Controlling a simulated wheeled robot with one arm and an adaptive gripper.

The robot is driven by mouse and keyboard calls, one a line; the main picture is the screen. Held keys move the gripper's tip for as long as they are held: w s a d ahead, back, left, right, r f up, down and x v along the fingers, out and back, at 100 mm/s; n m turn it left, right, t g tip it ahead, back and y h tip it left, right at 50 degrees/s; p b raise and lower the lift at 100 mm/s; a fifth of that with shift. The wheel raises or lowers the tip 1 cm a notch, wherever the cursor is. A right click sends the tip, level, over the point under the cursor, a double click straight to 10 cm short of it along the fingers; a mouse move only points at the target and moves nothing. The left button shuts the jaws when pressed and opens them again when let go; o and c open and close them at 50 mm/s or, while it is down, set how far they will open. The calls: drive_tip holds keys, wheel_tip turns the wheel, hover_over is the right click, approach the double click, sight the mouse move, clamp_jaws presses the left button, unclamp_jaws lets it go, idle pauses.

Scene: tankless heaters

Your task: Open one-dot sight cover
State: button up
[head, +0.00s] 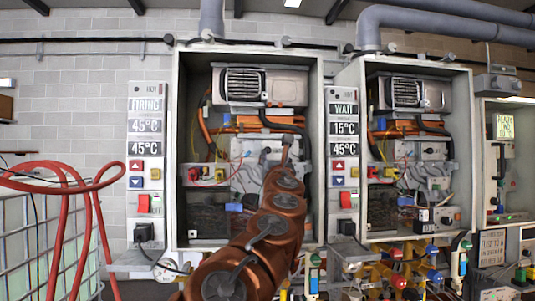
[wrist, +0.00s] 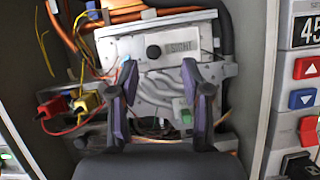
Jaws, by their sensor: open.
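A pale metal sight cover (wrist: 215,42) with a dark round knob (wrist: 153,52) and an embossed label that seems to read "SIGHT" shows in the wrist view. It lies flat against the unit and looks shut. I cannot make out a dot mark on it. My gripper (wrist: 159,70) is open and empty, its two purple-grey fingers spread below the knob, one to each side. How far the fingertips are from the cover is hard to tell. In the head view my arm reaches into the left open heater cabinet (head: 186,215) and hides part of its inside.
Orange pipes (wrist: 130,14) run above the cover. Red and yellow connectors (wrist: 90,102) with loose wires sit left of my fingers. Cabinet walls flank the wrist. A second open heater cabinet (head: 357,100) stands right, beyond a control panel (head: 342,160). Red hoses (head: 65,215) loop at left.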

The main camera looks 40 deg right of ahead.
sight(268, 150)
drive_tip(key=shift+w+d+r+n+t+y+p, duration=0.1)
drive_tip(key=shift+w+d+r+n+y+p, duration=0.25)
drive_tip(key=shift+w+d, duration=0.65)
drive_tip(key=shift+w+d+r+n+t+y+p, duration=0.15)
drive_tip(key=shift+w+d+r+n+p, duration=0.35)
drive_tip(key=shift+w, duration=0.85)
drive_tip(key=shift+w+d+r+n+t+y+p, duration=0.1)
drive_tip(key=shift+w+d+r+n+y+p, duration=0.15)
drive_tip(key=shift+w+d+p, duration=0.7)
drive_tip(key=shift+w+a+b, duration=0.2)
drive_tip(key=shift+w+b, duration=0.05)
drive_tip(key=shift+b, duration=0.15)
clamp_jaws()
